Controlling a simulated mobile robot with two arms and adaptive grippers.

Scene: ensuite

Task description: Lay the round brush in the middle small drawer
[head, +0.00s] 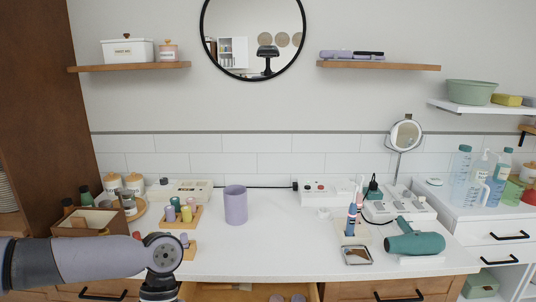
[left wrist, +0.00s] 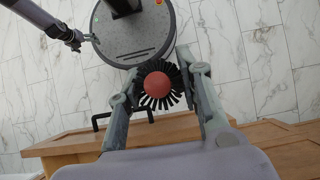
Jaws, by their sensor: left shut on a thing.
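The round brush (left wrist: 158,85), with black bristles and a red round end, is in the left wrist view between the fingers of my left gripper (left wrist: 161,72). The gripper is shut on it and holds it above the floor, near the wooden drawer fronts. In the head view my left gripper (head: 160,288) is at the lower left, cut by the bottom edge, and the brush is hidden. An open drawer (head: 235,292) shows at the bottom middle, with purple round things inside; most of it is out of frame. A dark arm, likely my right, is at the wrist view's top left.
The white counter (head: 285,262) carries a purple cup (head: 236,205), a teal hair dryer (head: 415,242), a small tray (head: 357,255) and a toothbrush holder (head: 352,232). A wooden box (head: 90,222) stands left, near my arm. A black drawer handle (left wrist: 122,116) juts out beside the gripper.

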